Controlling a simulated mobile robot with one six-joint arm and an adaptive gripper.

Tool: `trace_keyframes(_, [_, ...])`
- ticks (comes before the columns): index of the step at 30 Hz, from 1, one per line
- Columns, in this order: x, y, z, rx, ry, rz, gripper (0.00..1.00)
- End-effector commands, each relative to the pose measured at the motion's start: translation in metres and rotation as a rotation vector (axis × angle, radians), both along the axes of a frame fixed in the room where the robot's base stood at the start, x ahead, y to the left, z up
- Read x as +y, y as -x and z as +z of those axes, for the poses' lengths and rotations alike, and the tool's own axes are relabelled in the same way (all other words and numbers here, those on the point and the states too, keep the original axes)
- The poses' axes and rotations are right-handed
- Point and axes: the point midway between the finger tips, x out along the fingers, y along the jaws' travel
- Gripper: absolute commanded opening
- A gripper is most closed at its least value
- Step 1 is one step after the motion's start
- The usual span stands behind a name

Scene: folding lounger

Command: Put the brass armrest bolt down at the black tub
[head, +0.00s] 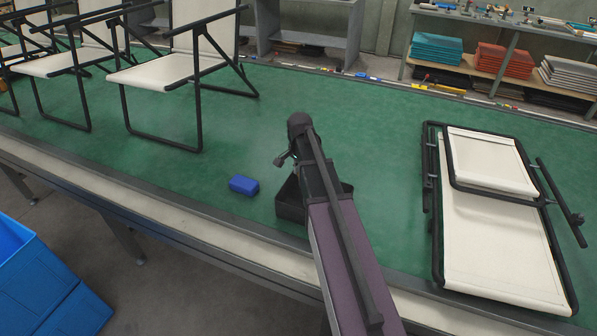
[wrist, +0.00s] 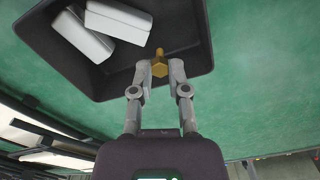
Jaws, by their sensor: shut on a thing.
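The black tub (head: 290,212) stands on the green bench top, partly hidden behind my arm in the head view. The wrist view shows the tub (wrist: 58,62) from above, with pale grey-white blocks (wrist: 85,35) inside. My gripper (wrist: 159,74) is shut on the brass armrest bolt (wrist: 159,65), which shows between the fingertips against the tub's dark inside. The bolt's height over the tub floor is hard to tell. In the head view my gripper (head: 281,160) is small above the tub, and the bolt cannot be made out there.
A blue block (head: 244,185) lies left of the tub. A folded lounger (head: 500,235) lies on the bench at right. Loungers with white fabric (head: 170,72) stand at back left. A blue crate (head: 45,285) is on the floor, front left.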

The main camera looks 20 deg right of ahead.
Motion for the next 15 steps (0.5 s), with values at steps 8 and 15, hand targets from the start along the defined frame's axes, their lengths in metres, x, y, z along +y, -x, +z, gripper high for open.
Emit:
trace_keyframes(8, [0.0, 0.0, -0.011, 0.0, 0.0, 0.0, 0.0])
trace_keyframes(15, [0.0, 0.0, -0.03, 0.0, 0.0, 0.0, 0.0])
